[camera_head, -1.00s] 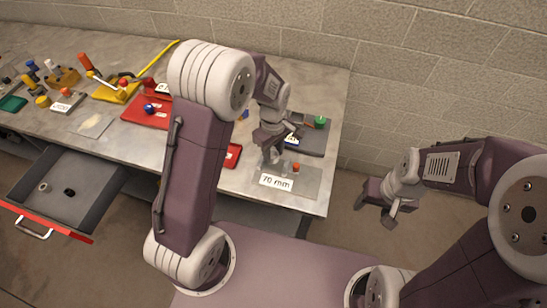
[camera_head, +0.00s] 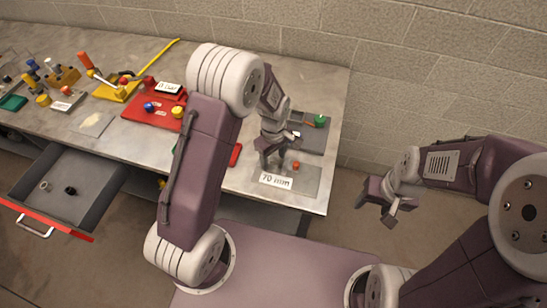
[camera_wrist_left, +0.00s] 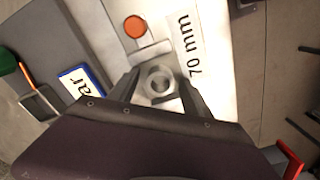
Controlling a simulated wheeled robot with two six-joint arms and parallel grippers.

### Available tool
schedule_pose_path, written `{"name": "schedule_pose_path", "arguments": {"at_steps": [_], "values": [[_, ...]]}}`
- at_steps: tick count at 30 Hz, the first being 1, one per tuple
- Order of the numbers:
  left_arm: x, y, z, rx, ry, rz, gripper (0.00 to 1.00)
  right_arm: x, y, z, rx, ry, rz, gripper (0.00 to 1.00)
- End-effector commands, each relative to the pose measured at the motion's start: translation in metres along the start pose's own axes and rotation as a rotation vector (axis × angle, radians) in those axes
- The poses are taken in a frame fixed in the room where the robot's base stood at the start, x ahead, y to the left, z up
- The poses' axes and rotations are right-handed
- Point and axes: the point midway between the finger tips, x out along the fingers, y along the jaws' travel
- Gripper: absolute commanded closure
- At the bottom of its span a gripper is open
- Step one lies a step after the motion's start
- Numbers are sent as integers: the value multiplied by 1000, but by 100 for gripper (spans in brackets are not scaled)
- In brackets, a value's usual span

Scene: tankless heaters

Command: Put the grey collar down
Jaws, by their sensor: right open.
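My left gripper (camera_head: 270,163) is low over the right end of the bench, beside the "70 mm" label (camera_head: 275,181). In the left wrist view, the grey collar (camera_wrist_left: 158,82), a small ring, sits between its two fingers, which appear closed on it. A light grey plate (camera_wrist_left: 120,22) lies just below or under it; whether the collar touches the plate is not clear. In the head view the fingers mostly hide the collar. My right gripper (camera_head: 387,205) is open and empty, off the bench to the right.
An orange-red peg (camera_head: 296,165) stands close to the left gripper. A dark tray with a green knob (camera_head: 321,121) lies behind. A red board (camera_head: 150,112) is further left. An open drawer (camera_head: 85,205) holds a grey and a black ring.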

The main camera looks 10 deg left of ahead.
Motion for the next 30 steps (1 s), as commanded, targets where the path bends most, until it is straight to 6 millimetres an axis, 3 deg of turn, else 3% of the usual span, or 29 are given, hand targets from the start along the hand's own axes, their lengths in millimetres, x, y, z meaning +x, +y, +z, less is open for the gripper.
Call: {"name": "schedule_pose_path", "arguments": {"at_steps": [5,8,15,21,28,30], "values": [[-3,0,0,0,0,1,43,-2,0,0,0,0,0,43],[-14,1,-1,0,2,5,43,-2,0,0,0,0,0,43],[-76,2,-1,0,3,7,43,-3,0,0,0,0,0,43],[-114,1,-1,0,2,4,43,-4,0,0,0,0,0,43],[-125,-1,0,3,0,0,43,-4,0,0,0,0,0,43],[-123,-10,0,60,1,6,43,-4,0,0,0,0,0,43]]}}
